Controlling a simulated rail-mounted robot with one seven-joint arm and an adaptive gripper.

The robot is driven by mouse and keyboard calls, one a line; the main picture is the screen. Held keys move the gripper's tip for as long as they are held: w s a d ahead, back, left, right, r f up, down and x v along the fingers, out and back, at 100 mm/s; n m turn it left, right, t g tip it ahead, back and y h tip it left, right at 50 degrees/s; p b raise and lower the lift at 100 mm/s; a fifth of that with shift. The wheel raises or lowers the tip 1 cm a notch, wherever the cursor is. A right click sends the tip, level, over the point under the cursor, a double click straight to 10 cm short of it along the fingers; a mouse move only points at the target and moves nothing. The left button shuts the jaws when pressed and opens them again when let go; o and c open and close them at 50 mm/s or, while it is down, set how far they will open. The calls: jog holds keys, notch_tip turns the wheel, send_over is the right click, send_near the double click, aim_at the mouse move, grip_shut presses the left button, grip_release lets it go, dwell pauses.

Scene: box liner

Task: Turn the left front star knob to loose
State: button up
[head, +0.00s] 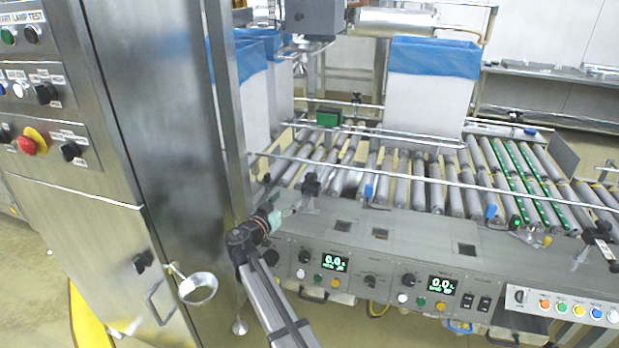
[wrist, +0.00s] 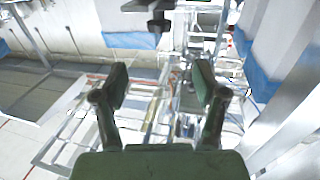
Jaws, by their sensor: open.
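The left front star knob appears to be the small black knob (head: 311,183) on a clamp at the front guide rail, left end of the roller conveyor. Its lobes are too small to make out. My gripper (head: 285,204) is just left of and slightly below it in the head view, apart from it as far as I can tell. The wrist view shows my gripper (wrist: 159,83) with its two green-padded fingers wide apart and nothing between them. A dark bracket-like part (wrist: 157,20) shows at the top of that view; I cannot tell whether it belongs to the knob.
The front guide rail (head: 420,181) runs along the rollers. A blue-lined white box (head: 428,105) stands on the conveyor, with others at left. A steel cabinet (head: 165,120) rises close left of my arm. A panel with displays (head: 336,263) lies below the rail.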

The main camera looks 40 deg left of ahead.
aim_at(308, 180)
jog(key=w+a, duration=0.1)
jog(key=w, duration=0.4)
jog(key=w+a+p, duration=0.1)
jog(key=w, duration=0.9)
jog(key=shift+w+a+p, duration=0.3)
jog(key=shift+a+p, duration=0.05)
jog(key=shift+a, duration=0.05)
jog(key=c, duration=1.2)
